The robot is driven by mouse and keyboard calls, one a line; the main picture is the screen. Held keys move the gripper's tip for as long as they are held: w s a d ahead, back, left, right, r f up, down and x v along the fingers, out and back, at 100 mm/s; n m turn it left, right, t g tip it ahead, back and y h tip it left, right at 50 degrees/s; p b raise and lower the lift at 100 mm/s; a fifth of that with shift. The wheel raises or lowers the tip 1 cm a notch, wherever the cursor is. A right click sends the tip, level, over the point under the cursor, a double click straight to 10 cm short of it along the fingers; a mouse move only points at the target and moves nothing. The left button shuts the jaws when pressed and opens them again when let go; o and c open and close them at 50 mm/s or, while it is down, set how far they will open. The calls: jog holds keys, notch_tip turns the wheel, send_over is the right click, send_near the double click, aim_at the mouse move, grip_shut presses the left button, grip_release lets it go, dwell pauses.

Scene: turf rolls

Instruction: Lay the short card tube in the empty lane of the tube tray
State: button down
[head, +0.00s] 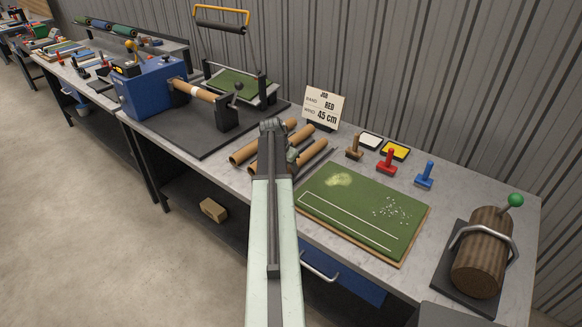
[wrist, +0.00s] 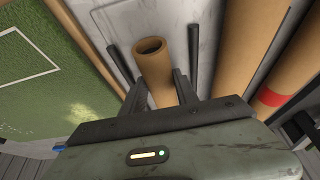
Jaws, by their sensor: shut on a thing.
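My gripper (wrist: 158,88) is shut on the short card tube (wrist: 153,62), a plain brown hollow tube whose open end shows in the wrist view. Two thin dark bars stand to either side of the tube, with pale grey surface between them. I cannot tell whether the tube touches that surface. In the head view my gripper (head: 292,156) is over the bench among the brown tubes, partly hidden by my arm. Two longer tubes lie beside it to the right in the wrist view: a plain one (wrist: 252,35) and one with a red band (wrist: 292,68).
A green turf board (head: 358,210) with white lines lies to the right of the tubes. Stamps, ink pads and a job card (head: 324,105) stand behind it. A blue machine (head: 150,88) stands at left; a wooden roller (head: 484,252) is at right.

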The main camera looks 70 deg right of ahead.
jog(key=c, duration=0.9)
grip_release()
jog(key=shift+o, duration=0.2)
jog(key=p+v, duration=0.7)
jog(key=v, duration=0.1)
jog(key=shift+f, duration=0.1)
